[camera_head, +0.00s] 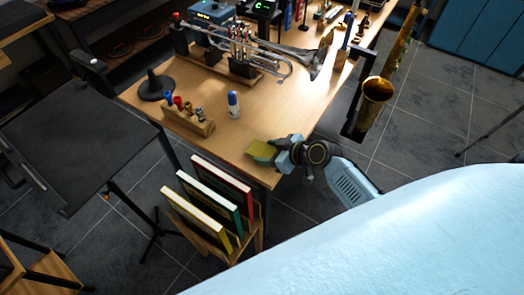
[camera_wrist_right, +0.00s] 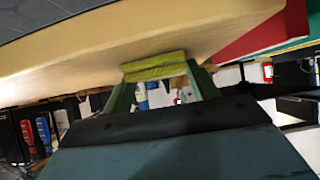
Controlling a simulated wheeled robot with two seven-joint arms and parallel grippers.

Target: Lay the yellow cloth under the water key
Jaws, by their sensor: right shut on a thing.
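The yellow cloth (camera_head: 260,150) is at the front right corner of the wooden table. My right gripper (camera_head: 277,150) is shut on it. In the right wrist view the cloth (camera_wrist_right: 155,66) spans between the two green fingertips (camera_wrist_right: 160,78), close to the tabletop; I cannot tell whether it touches the wood. A silver trumpet (camera_head: 280,58) lies across black supports farther back on the table, its bell to the right. Its water key is too small to make out. My left gripper is not in view.
A wooden block with several small items (camera_head: 188,115), a blue-and-white bottle (camera_head: 233,104) and a black cone stand (camera_head: 156,85) are on the table's left. A saxophone (camera_head: 376,92) hangs off the right edge. Bare tabletop (camera_head: 270,110) lies between cloth and trumpet.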

